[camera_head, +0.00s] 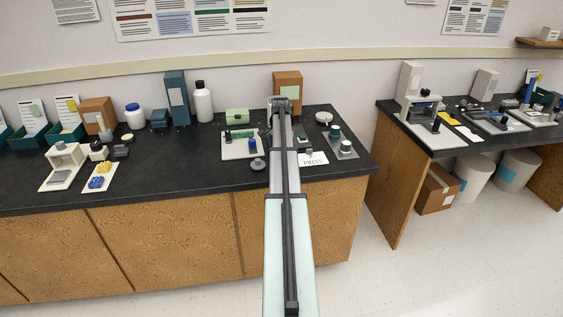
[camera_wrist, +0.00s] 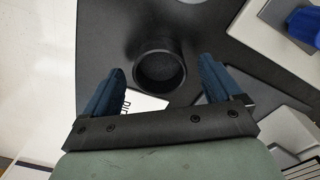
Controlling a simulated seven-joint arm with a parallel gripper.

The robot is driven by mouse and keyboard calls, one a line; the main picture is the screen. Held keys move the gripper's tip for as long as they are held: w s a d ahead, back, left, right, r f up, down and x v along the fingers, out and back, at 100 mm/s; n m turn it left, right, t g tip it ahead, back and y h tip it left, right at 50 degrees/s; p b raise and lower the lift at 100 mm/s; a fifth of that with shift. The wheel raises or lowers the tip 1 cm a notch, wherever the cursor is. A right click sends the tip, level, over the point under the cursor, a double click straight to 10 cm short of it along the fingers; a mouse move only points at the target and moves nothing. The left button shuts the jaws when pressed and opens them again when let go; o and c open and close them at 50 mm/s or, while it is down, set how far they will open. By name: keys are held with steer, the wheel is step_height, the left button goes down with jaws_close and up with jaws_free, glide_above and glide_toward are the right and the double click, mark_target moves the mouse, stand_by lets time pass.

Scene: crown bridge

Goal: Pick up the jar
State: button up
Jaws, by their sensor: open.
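A dark, round, open-topped vessel, which looks like the jar (camera_wrist: 160,66), stands upright on the black bench in the wrist view. I look down into its dark mouth. My gripper (camera_wrist: 158,78) is open, with one blue finger left of the jar and one right of it. Gaps show between jar and fingers; I cannot tell how far above it the fingertips are.
A printed card (camera_head: 313,159) lies near the bench's front edge, close to the jar. A tray with dark-lidded containers (camera_head: 345,147) stands right.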

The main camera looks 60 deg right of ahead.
step_height(320, 180, down, 2)
steer(key=shift+f, duration=0.15)
steer(key=c, duration=1.3)
steer(key=shift+c, duration=0.2)
